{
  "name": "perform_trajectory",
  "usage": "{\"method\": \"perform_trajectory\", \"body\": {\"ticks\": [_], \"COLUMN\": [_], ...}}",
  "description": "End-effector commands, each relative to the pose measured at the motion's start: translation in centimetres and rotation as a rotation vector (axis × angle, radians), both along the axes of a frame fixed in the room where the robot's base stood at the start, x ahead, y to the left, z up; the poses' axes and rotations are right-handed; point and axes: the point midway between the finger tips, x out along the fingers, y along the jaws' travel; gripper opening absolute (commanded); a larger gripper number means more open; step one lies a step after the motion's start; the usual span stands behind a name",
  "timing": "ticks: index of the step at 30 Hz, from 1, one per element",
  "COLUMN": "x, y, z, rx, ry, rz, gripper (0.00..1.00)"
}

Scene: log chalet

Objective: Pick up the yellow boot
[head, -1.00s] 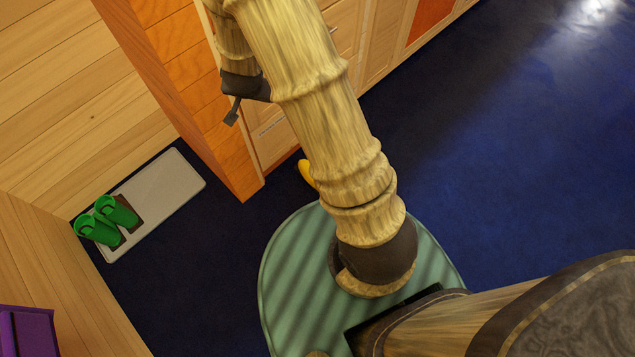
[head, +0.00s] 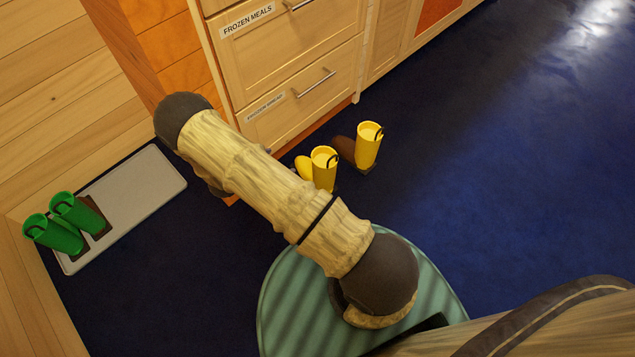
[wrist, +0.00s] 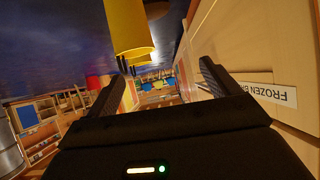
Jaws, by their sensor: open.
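Two yellow boots stand on the dark blue floor before the drawers in the head view. The nearer yellow boot (head: 323,166) is partly hidden by my arm. The other yellow boot (head: 368,146) stands behind it to the right, with a dark brown part at its left side. In the wrist view a large yellow boot (wrist: 128,28) fills the top centre, beyond my fingers, and a darker shape shows beside it. My gripper (wrist: 160,76) is open, with nothing seen between its fingers. It is hidden in the head view.
The wooden drawers (head: 297,60) rise close behind the boots; a drawer label shows close to my gripper's right finger. Green boots (head: 65,222) stand on a pale mat (head: 150,180) at left. The blue floor at right is clear.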

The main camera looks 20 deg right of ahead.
Motion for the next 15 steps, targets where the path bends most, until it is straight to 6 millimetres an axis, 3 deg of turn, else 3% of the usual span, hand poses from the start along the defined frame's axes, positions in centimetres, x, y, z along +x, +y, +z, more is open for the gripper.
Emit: {"method": "perform_trajectory", "body": {"ticks": [1, 5, 9, 15], "x": [-0.9, -2.8, -3.7, -3.8], "y": [-0.2, -0.8, -1.1, -1.1], "z": [-3.5, -6.7, -7.8, -7.6], "rx": [-0.039, -0.115, -0.155, -0.157], "ry": [0.0, -0.008, -0.012, -0.012], "rz": [-0.025, -0.088, -0.119, -0.122], "gripper": [0.88, 0.88, 0.88, 0.88]}}
